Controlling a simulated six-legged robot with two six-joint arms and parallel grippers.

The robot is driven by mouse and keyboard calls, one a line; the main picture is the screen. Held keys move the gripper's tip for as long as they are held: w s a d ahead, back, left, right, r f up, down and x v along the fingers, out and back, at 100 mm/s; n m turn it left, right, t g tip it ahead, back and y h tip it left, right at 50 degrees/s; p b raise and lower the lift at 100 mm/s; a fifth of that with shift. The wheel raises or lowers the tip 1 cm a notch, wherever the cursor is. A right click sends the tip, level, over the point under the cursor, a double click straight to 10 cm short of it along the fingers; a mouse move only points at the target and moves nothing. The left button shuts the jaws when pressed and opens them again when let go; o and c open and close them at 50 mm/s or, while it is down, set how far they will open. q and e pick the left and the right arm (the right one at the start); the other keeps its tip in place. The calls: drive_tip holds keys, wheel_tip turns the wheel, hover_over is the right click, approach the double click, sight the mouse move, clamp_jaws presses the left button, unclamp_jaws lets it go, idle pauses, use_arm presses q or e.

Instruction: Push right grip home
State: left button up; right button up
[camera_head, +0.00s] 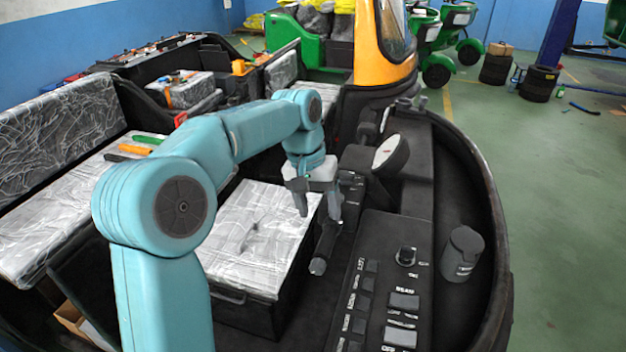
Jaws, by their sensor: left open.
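A black handlebar grip (325,246) sticks out toward me from the dark steering column, left of the switch panel. Its rounded end faces me. I take it for the right grip, but no marking shows which side it is. My left gripper (320,213) hangs from the teal arm just above the grip, fingers pointing down. Its two grey fingers are apart with nothing seen between them. I cannot tell whether a finger touches the grip. The joint between grip and bar is partly hidden by the gripper. My right gripper is not in view.
A plastic-wrapped seat box (255,235) is left of the grip. The curved body rim (500,230) bounds the right side.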

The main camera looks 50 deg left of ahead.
use_arm(q)
drive_tip(key=v, duration=0.7)
drive_tip(key=shift+r+p, duration=0.35)
drive_tip(key=shift+r, duration=0.05)
drive_tip(key=shift+w+a+f, duration=0.1)
